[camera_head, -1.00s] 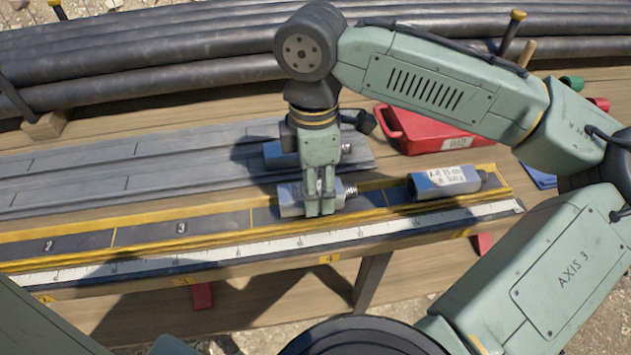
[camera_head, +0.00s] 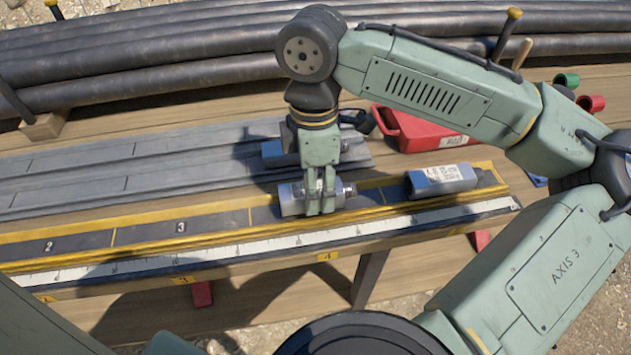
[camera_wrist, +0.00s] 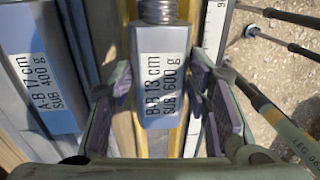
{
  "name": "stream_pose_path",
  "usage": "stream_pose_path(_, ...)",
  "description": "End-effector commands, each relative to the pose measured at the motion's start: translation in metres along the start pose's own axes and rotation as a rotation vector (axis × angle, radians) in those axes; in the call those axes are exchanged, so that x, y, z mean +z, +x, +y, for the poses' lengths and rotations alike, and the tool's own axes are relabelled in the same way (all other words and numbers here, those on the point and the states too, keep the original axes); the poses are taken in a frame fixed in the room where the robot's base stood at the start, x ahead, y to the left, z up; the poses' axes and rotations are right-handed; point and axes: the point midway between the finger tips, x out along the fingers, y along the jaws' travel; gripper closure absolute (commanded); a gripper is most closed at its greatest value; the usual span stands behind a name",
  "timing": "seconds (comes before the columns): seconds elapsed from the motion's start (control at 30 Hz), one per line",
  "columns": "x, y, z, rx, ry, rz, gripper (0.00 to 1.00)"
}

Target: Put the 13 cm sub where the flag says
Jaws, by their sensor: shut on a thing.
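My gripper (camera_head: 320,210) is shut on the 13 cm sub (camera_head: 291,198), a blue-grey block with a threaded pin pointing right. In the wrist view this sub (camera_wrist: 162,60) sits between my fingers and is labelled "B-B 13 cm SUB 600 g". It is at the yellow-edged trough (camera_head: 213,226), right of the section marked 3. I cannot tell whether it rests on the trough floor. A second sub (camera_head: 441,181) lies in the trough to the right. I cannot make out a flag.
Another sub (camera_head: 275,153) lies on the grey rack (camera_head: 80,178) behind; the wrist view shows a 17 cm sub (camera_wrist: 45,75) at left. A white scale (camera_head: 250,245) runs along the trough's front. A red bin (camera_head: 425,130) stands behind right. Dark pipes (camera_head: 150,75) line the back.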

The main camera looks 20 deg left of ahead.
Motion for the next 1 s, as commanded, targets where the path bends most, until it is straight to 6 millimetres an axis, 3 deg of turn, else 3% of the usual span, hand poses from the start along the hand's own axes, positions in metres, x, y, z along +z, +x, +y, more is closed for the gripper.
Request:
stream_pose_path(0.67, -0.0001, 0.0095, 0.0008, 0.000, 0.000, 0.000, 1.00)
stream_pose_path(0.7, -0.0001, 0.0095, 0.0008, 0.000, 0.000, 0.000, 0.56)
stream_pose_path(1.0, -0.0001, 0.0098, 0.0008, 0.000, 0.000, 0.000, 0.36)
